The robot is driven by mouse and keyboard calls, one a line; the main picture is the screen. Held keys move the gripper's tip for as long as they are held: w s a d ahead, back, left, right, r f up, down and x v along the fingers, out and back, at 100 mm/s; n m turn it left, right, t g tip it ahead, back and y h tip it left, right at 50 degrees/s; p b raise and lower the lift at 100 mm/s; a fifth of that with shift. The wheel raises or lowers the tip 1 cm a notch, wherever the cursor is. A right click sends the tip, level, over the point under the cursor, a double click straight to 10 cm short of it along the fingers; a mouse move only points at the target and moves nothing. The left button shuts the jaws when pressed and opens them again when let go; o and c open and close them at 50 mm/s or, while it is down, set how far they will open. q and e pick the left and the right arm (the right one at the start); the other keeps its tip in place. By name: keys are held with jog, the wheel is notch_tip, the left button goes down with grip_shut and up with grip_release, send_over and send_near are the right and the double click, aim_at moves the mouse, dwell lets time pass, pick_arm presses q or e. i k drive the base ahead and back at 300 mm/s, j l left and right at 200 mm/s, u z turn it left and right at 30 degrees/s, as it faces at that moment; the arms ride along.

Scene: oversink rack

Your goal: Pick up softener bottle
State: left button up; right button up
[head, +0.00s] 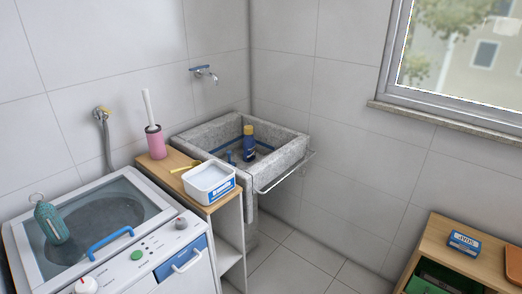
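A dark blue bottle with a yellow cap (249,142) stands upright in the grey stone sink (283,160); its label is too small to read. A teal bottle-like item with a ring at its top (50,222) rests tilted on the washing machine lid (135,200) at the left. I cannot tell from the labels which of these is the softener bottle. Neither of my grippers shows in the head view.
A narrow wooden-topped shelf (171,160) between washer and sink holds a pink brush holder (155,143), a yellow item (186,167) and a white tub (208,181). A metal rail (286,172) fronts the sink. A wooden cabinet (480,262) stands right; the floor between is clear.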

aim_at(249, 145)
jog(key=i+l+u, duration=0.3)
jog(key=u, duration=0.3)
jog(key=i+l+u, duration=0.15)
jog(key=u, duration=0.25)
